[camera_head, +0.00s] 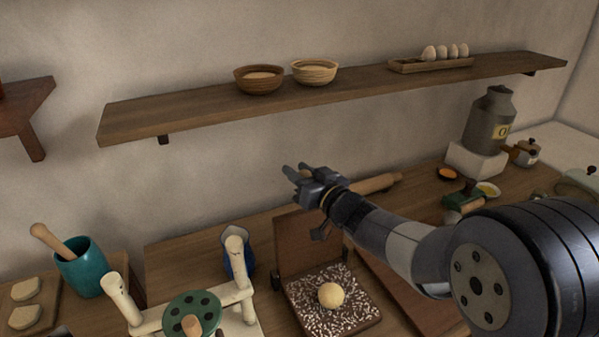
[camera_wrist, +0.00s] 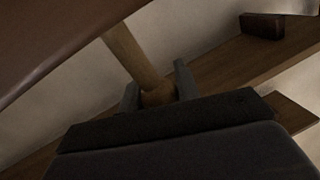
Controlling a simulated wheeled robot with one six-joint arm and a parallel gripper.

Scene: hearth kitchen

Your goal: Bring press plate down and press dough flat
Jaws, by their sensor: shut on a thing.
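The dough ball (camera_head: 331,295) is pale and round. It sits on the speckled, floury base (camera_head: 350,315) of the press, with nothing resting on it. The brown press plate (camera_head: 296,240) stands raised at the back of the base. My gripper (camera_head: 298,171) is above the raised plate, in front of the wall. In the wrist view my gripper (camera_wrist: 157,85) is shut on a wooden handle (camera_wrist: 137,58). A brown panel (camera_wrist: 45,35), seemingly the press plate, fills the upper left there. The handle's grip point is hidden by my arm in the head view.
A teal mortar (camera_head: 82,268) and a white frame with a green disc (camera_head: 190,312) stand left of the press. A blue jug (camera_head: 237,255) is close beside it. A shelf (camera_head: 200,105) with bowls and eggs runs above my gripper. A grey can (camera_head: 490,120) stands right.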

